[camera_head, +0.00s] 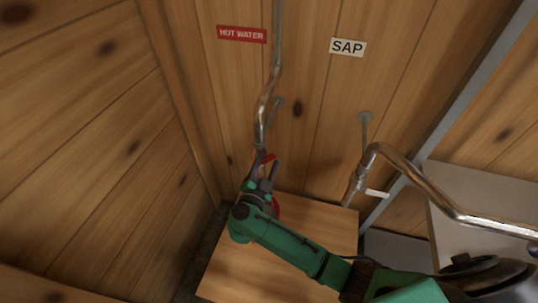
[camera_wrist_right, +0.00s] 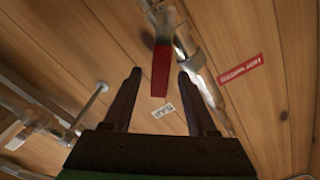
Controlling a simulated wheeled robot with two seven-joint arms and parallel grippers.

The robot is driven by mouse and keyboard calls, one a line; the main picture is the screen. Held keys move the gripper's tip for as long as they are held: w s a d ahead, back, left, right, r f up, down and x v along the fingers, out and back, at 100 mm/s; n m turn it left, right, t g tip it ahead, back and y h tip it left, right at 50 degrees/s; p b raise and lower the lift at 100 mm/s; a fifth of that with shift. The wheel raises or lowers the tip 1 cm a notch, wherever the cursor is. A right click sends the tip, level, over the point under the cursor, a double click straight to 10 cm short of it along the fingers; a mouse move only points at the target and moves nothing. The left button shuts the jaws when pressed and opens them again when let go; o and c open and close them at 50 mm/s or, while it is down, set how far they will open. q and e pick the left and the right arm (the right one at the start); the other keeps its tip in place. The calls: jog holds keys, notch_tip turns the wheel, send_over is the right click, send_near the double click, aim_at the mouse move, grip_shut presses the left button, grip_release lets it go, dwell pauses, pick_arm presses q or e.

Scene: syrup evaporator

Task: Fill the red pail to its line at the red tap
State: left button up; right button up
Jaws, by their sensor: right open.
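The red tap's lever (camera_head: 268,158) is at the lower end of the copper pipe (camera_head: 276,60) beside the hot water sign. My right gripper (camera_head: 264,170) is at this tap with its fingers open. In the right wrist view the red lever (camera_wrist_right: 160,72) shows between the two spread fingers, and I see no clear contact. A red rounded edge, probably the red pail (camera_head: 276,206), shows below the gripper on the wooden stand. My gripper and arm hide most of it, so its line and contents cannot be seen. My left gripper is not in view.
A red HOT WATER sign (camera_head: 242,34) and a white SAP sign (camera_head: 347,47) are on the plank wall. A second tap with a white lever (camera_head: 377,193) is to the right on a bent copper pipe (camera_head: 420,182). The wooden stand (camera_head: 235,267) has bare room in front.

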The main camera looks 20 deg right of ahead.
jog(key=shift+x, duration=0.95)
jog(key=shift+s, duration=0.1)
grip_shut()
dwell(0.5)
